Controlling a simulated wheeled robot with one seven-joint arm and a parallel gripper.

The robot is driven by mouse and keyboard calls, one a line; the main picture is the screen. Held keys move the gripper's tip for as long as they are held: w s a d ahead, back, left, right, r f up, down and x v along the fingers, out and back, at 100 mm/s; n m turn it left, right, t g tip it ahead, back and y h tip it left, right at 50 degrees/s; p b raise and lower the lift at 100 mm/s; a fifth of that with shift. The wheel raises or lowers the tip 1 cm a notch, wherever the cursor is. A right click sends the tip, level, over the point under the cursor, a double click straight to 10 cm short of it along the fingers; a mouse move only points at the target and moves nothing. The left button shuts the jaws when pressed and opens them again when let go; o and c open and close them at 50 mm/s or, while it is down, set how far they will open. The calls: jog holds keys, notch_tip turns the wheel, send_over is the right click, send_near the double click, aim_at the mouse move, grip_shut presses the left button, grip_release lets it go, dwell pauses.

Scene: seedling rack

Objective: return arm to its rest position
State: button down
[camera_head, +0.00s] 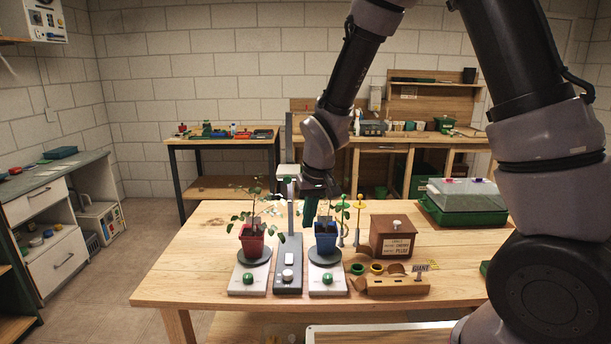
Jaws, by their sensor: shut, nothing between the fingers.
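My gripper (311,208) hangs at the end of my arm, pointing down over the wooden table. It is small in view and shows as shut, with nothing seen in it. It is just above and left of a blue pot (326,240) with a seedling, and I cannot tell whether it touches the leaves. The blue pot stands on a dark round disc on a white base. A red pot (252,242) with a seedling stands the same way to the left. My arm comes in from the upper right and bends down to the middle.
A grey post (290,215) rises between the pots. A brown box (391,238), a wooden holder (397,287) and a green tray with a clear lid (466,195) stand to the right on the table (185,262). The table's left part is clear.

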jog(key=s+d+r+m+t, duration=0.15)
jog(key=d+r+m, duration=0.25)
jog(key=d+r, duration=1.1)
jog(key=s+d+r+m+t, duration=0.3)
jog(key=s+d+r, duration=0.6)
jog(key=s+r, duration=0.2)
jog(key=shift+s+r+m, duration=0.25)
jog(key=shift+r+m, duration=0.15)
jog(key=shift+r, duration=0.35)
jog(key=shift+t, duration=0.25)
